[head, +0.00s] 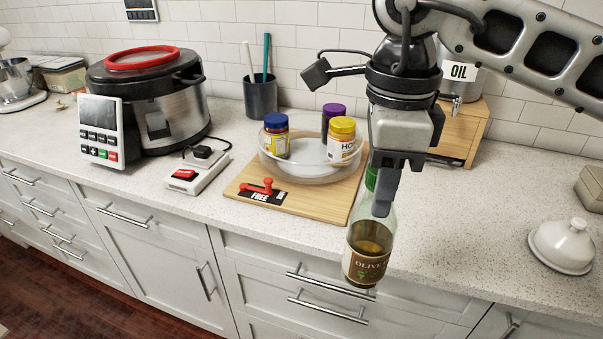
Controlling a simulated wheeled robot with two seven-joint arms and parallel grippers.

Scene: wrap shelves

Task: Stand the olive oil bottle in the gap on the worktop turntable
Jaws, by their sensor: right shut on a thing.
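The olive oil bottle (369,250) hangs upright from my right gripper (382,185). Its fingers are shut around the bottle's green neck. The bottle is in front of the worktop's edge, right of and nearer than the turntable. The turntable (283,169) is a clear round tray on a wooden board. It holds a blue-lidded jar (276,140) at the left, a purple-lidded jar (331,118) at the back and a yellow-lidded jar (341,142) at the right. Its front part looks bare. My left gripper is not in view.
The wooden board (315,202) carries a red lever by a "FREE" label (262,196). A red-switch box (196,172) and pressure cooker (165,105) stand left. An oil container (462,78) on a wooden stand is behind my arm. A white butter dish (562,245) is right.

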